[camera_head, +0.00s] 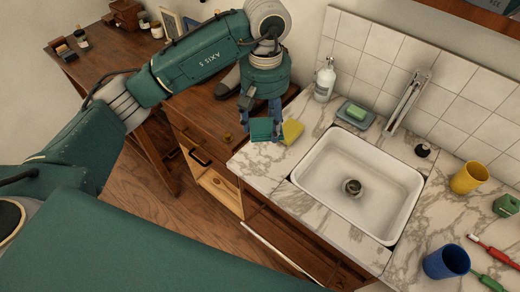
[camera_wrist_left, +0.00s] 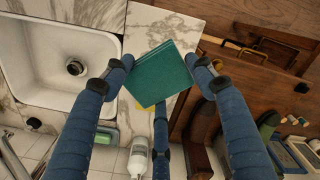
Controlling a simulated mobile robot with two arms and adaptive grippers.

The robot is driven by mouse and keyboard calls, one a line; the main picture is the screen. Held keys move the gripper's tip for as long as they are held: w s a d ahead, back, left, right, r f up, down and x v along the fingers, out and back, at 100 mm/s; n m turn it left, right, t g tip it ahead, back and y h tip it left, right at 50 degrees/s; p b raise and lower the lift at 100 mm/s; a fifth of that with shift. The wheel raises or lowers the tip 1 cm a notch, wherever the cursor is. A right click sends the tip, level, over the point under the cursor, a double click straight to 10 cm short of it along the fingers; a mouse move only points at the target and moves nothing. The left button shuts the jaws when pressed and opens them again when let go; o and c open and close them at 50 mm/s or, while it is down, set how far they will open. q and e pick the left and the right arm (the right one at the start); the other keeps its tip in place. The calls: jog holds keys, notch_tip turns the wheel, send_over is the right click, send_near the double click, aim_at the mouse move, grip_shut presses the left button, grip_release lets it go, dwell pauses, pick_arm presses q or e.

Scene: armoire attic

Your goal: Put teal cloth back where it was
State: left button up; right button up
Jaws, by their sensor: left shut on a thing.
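My left gripper (camera_head: 261,122) is shut on the teal cloth (camera_head: 262,130), a flat square. It holds the cloth over the left end of the marble counter. In the left wrist view the cloth (camera_wrist_left: 160,80) sits between the blue fingers of my left gripper (camera_wrist_left: 158,75). A yellow cloth (camera_head: 292,131) lies on the counter just right of the teal one. In the left wrist view only a thin edge of the yellow cloth (camera_wrist_left: 144,107) shows behind the teal cloth. My right gripper is in neither view.
The white sink (camera_head: 357,158) is to the right of the cloths. A soap bottle (camera_head: 324,82) and a green soap dish (camera_head: 354,116) stand behind. A yellow cup (camera_head: 467,178) and a blue cup (camera_head: 446,262) stand right of the sink. An opened wooden compartment (camera_head: 218,189) is below left.

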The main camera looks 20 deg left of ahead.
pick_arm(q)
jog(key=f, duration=0.1)
jog(key=f+p, duration=0.1)
jog(key=f, duration=0.2)
jog(key=shift+a+f, duration=0.25)
jog(key=shift+f, duration=0.1)
jog(key=p, duration=0.1)
send_over(262, 161)
notch_tip(262, 161, down, 4)
jog(key=shift+f, duration=0.7)
notch_tip(262, 161, down, 3)
jog(key=shift+f+p, duration=0.2)
jog(key=shift+p, duration=0.6)
jog(key=shift+f, duration=0.25)
jog(key=o, duration=1)
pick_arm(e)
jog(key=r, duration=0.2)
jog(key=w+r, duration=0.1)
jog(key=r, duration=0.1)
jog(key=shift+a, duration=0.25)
pick_arm(q)
jog(key=shift+r, duration=0.15)
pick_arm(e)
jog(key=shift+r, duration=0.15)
